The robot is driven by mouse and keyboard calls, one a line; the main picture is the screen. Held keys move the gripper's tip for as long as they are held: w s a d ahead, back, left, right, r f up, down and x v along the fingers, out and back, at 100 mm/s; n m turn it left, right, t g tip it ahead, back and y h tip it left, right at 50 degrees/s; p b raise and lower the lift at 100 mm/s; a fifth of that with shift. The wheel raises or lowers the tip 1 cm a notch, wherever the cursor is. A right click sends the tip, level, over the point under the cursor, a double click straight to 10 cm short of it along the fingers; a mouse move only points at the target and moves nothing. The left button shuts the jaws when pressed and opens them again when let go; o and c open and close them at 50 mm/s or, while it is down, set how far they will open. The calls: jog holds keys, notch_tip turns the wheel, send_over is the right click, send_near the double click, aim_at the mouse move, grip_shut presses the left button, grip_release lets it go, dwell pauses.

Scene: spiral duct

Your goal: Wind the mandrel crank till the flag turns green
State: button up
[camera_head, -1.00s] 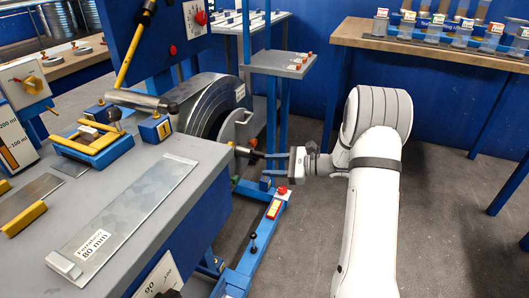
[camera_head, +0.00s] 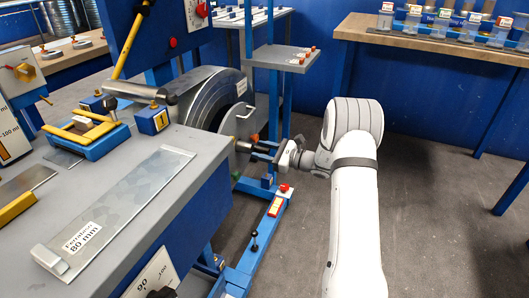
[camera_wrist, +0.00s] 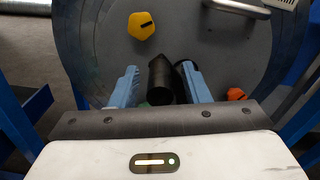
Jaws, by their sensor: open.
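The mandrel machine's large grey drum (camera_head: 208,92) stands at the middle left in the head view. Its round end face (camera_wrist: 205,45) fills the wrist view. A black crank handle (camera_wrist: 160,82) sticks out from that face towards the wrist camera. My gripper (camera_head: 263,151) is at the handle, and in the wrist view its two blue fingers (camera_wrist: 161,86) stand on either side of it. The fingers are open; a gap shows on the left, and a dark shape fills the space on the right. I cannot make out a flag for certain.
A yellow knob (camera_wrist: 141,25), an orange knob (camera_wrist: 236,94) and a metal handle (camera_wrist: 240,7) are on the end face. A blue floor frame carries a red button (camera_head: 284,187) below my gripper. The grey workbench (camera_head: 140,160) is left; open floor lies right.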

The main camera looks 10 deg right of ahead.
jog(key=shift+c, duration=0.3)
grip_shut()
dwell(0.3)
